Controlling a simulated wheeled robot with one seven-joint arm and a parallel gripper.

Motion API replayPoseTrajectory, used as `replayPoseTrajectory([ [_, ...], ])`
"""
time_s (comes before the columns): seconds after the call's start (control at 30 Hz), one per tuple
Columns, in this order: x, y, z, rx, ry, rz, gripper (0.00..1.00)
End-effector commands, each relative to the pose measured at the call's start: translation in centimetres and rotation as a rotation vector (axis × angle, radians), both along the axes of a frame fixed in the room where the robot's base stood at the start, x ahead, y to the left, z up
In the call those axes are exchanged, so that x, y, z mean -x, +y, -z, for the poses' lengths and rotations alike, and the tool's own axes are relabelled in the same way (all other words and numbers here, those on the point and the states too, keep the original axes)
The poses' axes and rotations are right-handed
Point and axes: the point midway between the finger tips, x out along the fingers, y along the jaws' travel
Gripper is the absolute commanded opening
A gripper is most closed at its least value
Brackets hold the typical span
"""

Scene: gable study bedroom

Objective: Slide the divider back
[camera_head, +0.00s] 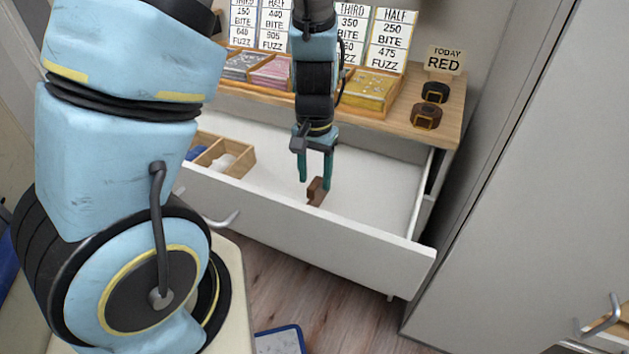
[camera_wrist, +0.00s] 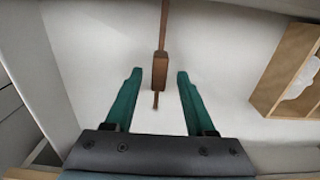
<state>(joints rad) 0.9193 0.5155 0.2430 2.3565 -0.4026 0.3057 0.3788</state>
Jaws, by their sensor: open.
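The divider (camera_head: 317,192) is a brown piece standing in the open white drawer (camera_head: 375,170), near its front wall. In the wrist view the divider (camera_wrist: 160,70) shows as a thin brown strip with a thicker block on it. My gripper (camera_head: 315,182) points down into the drawer with its teal fingers apart. In the wrist view the block appears between the fingertips of my gripper (camera_wrist: 159,74), with a gap on both sides. I cannot tell the height of the fingertips relative to the block.
A wooden compartment tray (camera_head: 240,166) sits at the drawer's left; it also shows in the wrist view (camera_wrist: 283,65). Above stands a wooden counter with bins of packets (camera_head: 370,90), price signs and two dark round objects (camera_head: 427,116). A grey cabinet (camera_head: 530,180) bounds the right.

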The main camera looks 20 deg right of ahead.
Motion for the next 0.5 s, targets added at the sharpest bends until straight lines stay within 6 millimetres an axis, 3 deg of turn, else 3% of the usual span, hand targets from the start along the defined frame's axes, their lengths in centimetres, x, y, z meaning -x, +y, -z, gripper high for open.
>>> replayPoseTrajectory([
  [0.13,0.00,0.03,1.23,-0.001,0.001,-0.001,0.55],
  [0.47,0.01,-0.01,1.46,0.000,0.000,0.000,0.55],
  [0.5,0.01,-0.01,1.45,0.000,0.000,0.000,0.51],
])
